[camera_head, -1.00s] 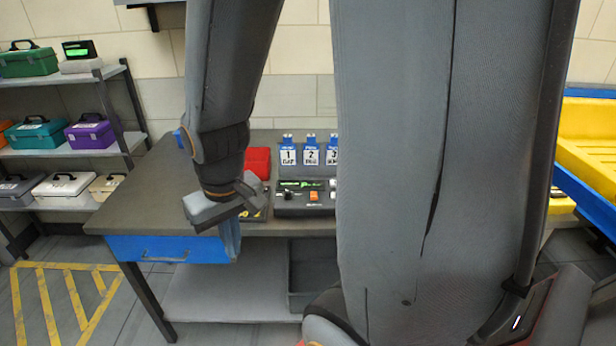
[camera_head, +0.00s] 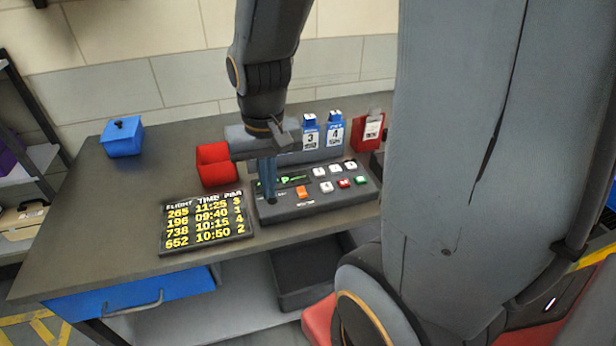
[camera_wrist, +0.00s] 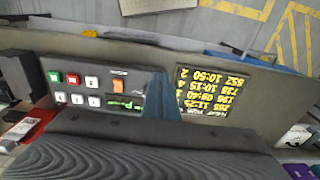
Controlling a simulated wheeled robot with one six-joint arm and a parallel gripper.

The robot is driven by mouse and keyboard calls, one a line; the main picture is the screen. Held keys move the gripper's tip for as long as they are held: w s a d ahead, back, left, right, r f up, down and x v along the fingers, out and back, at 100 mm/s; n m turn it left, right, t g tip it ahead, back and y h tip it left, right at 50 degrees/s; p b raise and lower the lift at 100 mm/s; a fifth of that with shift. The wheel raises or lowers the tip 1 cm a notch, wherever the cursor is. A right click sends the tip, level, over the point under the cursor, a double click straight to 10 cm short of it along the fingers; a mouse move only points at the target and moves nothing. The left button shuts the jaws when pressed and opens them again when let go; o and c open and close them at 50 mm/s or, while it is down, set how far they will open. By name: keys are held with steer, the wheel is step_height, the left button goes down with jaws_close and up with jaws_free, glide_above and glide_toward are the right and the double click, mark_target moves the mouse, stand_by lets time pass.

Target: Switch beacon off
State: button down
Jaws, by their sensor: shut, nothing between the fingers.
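A dark control console (camera_head: 325,205) lies on the desk. It carries an orange switch (camera_head: 302,192), a lit green display, and several white, red and green buttons. In the wrist view the orange switch (camera_wrist: 118,86) lies left of the fingers. No beacon lamp is recognisable. My gripper (camera_head: 270,198) points down over the console's left end, left of the orange switch. Its blue fingers are together with nothing between them, and also show in the wrist view (camera_wrist: 160,100). They cover part of the console there; whether they touch it I cannot tell.
A flight board (camera_head: 205,222) lies left of the console. A red open box (camera_head: 216,166) and a blue lidded box (camera_head: 123,138) stand behind it. Numbered blue tags (camera_head: 335,133) and a red holder (camera_head: 368,130) stand at the back. The desk's left part is clear.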

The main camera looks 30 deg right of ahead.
steer(key=w+d+r+m+g+b, duration=0.1)
steer(key=w+d+m+b, duration=0.2)
steer(key=w+d+m, duration=0.45)
steer(key=m+g+b, duration=0.2)
steer(key=m, duration=0.9)
glide_toward(302, 193)
steer(key=f, duration=0.2)
steer(key=f+p, duration=0.1)
steer(key=f, duration=0.1)
steer(key=s+f+p, duration=0.1)
steer(key=f, duration=0.1)
steer(key=shift+d+f, duration=0.1)
steer(key=shift+f, duration=0.05)
steer(key=shift+s, duration=0.1)
